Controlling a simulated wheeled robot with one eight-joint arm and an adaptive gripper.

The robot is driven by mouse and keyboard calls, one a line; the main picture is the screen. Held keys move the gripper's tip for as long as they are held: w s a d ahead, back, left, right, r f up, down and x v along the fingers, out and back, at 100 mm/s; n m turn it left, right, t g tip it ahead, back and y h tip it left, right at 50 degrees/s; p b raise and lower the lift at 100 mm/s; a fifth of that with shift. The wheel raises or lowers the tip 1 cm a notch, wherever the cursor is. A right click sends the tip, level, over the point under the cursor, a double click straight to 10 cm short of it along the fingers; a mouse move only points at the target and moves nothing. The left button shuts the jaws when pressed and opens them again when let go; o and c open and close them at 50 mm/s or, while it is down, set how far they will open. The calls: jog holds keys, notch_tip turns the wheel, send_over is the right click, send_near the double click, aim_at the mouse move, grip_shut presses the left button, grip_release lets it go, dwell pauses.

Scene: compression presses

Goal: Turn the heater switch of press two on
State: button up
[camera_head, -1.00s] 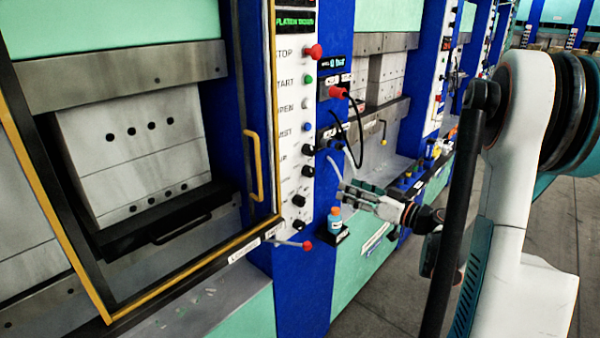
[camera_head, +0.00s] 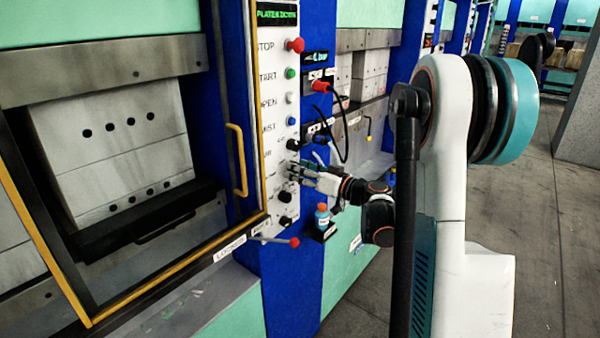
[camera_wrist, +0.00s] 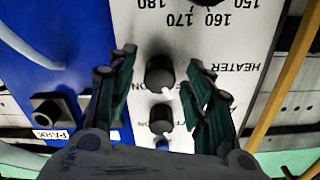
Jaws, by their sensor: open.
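The white control panel (camera_head: 268,110) is at the middle left of the head view, with a column of buttons and black knobs. My gripper (camera_head: 300,172) is at its lower half, fingers toward the panel. In the wrist view the open gripper (camera_wrist: 163,78) has one finger on each side of a black knob (camera_wrist: 160,74). The upside-down word HEATER stands right of this knob, so it appears to be the heater switch. Its white mark points to the picture's lower right. Contact cannot be told. I cannot read a press number.
A second black knob (camera_wrist: 162,119) is close below in the wrist view, and a numbered dial is at its top edge. A red-tipped lever (camera_head: 294,242), a small bottle (camera_head: 322,215) and a yellow door handle (camera_head: 238,160) are near the panel. The floor at right is clear.

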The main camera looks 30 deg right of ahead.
jog(key=c, duration=1)
jog(key=shift+c, duration=0.2)
jog(key=shift+m, duration=0.4)
jog(key=m+b, duration=0.1)
jog(key=m, duration=1)
jog(key=shift+a+r+b, duration=0.1)
jog(key=shift+r+b, duration=0.05)
jog(key=shift+b, duration=0.15)
